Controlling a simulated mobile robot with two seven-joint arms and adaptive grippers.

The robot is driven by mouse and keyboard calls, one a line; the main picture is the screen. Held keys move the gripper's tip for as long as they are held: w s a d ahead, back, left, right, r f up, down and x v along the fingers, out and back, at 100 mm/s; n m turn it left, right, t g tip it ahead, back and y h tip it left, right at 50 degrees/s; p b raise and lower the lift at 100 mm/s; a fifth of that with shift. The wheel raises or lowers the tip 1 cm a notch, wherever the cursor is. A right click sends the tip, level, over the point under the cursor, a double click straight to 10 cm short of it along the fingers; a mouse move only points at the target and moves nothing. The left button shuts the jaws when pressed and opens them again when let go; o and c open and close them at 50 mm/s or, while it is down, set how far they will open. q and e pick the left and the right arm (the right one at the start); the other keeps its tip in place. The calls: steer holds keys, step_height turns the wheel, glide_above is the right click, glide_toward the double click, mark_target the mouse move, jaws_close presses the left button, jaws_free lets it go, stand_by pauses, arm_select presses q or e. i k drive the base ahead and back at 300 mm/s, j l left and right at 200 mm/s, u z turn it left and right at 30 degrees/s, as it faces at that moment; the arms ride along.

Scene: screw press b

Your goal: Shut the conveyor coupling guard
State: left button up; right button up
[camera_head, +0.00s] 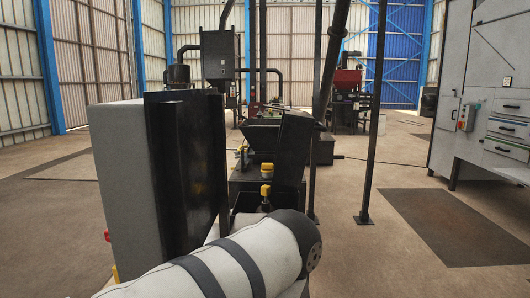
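A dark flat panel (292,140) stands raised and slightly tilted at the right of a low dark machine housing (240,185). It looks like the coupling guard, standing open, but I cannot be sure. A yellow-topped part (266,192) shows in front of the housing, just left of the panel's lower end. My white arm with dark bands (225,265) crosses the bottom foreground and hides the lower part of the machine. Neither of my grippers shows.
A large grey cabinet with a black side (185,170) stands close at left. A thin dark post (372,130) rises at right of the machine. A grey control cabinet (485,100) is at far right. Floor between post and cabinet is clear, with a dark floor plate (450,225).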

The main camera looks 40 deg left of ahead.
mark_target(297, 127)
steer(key=i+u, duration=0.3)
steer(key=u, duration=0.15)
steer(key=i+l+u, duration=0.15)
steer(key=u, duration=0.25)
steer(key=i+l+u, duration=0.25)
steer(key=u, duration=0.2)
steer(key=i+l+u, duration=0.3)
steer(key=u, duration=0.15)
